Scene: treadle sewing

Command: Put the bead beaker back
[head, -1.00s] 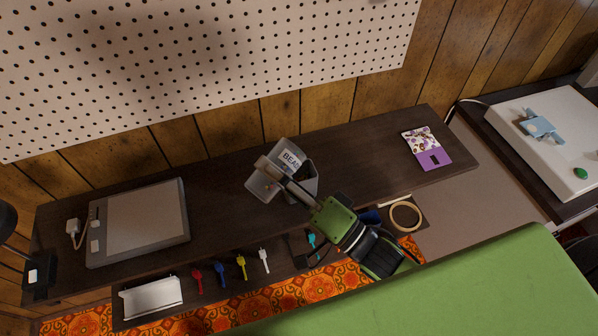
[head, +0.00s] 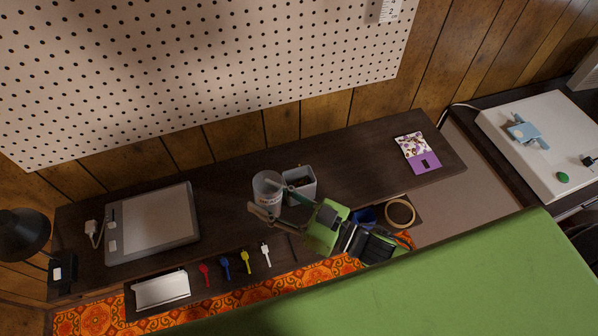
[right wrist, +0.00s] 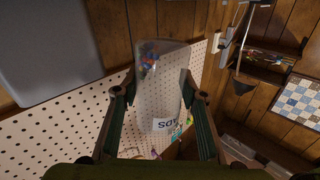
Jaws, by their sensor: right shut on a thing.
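The bead beaker (head: 267,187) is a clear cup beside a grey square bin (head: 302,186) on the dark shelf board (head: 225,202). My right gripper (head: 268,203) is shut on it from the front. In the head view the beaker looks roughly upright. I cannot tell whether its base touches the board. In the right wrist view the beaker (right wrist: 158,85) is between the two fingers of the right gripper (right wrist: 158,97), with coloured beads inside and a white label partly readable as "ADS". My left gripper is not in view.
A grey tablet (head: 152,222) lies on the left of the board and a purple-and-white packet (head: 417,152) on the right. The board between bin and packet is clear.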

